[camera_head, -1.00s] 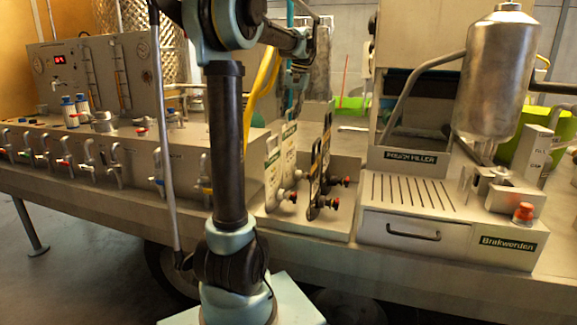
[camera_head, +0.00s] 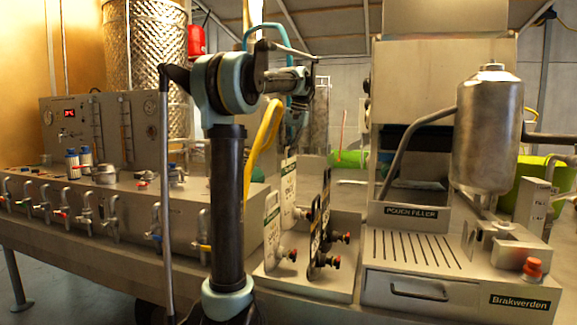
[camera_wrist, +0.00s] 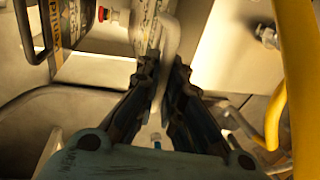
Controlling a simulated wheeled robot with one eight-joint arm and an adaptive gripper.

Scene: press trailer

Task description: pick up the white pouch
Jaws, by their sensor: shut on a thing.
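A white pouch (camera_head: 289,188) with a spout on its lower right hangs upright at the back of the low tray in the head view, slightly raised. A second white pouch (camera_head: 271,222) stands in front of it. My gripper (camera_wrist: 163,72) shows in the wrist view, its two dark fingers close together around a pale strip, the handle edge of the raised pouch. In the head view the fingertips are too small to make out.
Two black pouches (camera_head: 317,238) with red-tipped spouts stand just right of the white ones in the tray (camera_head: 345,284). The pouch filler (camera_head: 418,212) and its steel tank (camera_head: 488,130) are to the right. A row of taps (camera_head: 75,205) lies left. A yellow hose runs beside my arm.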

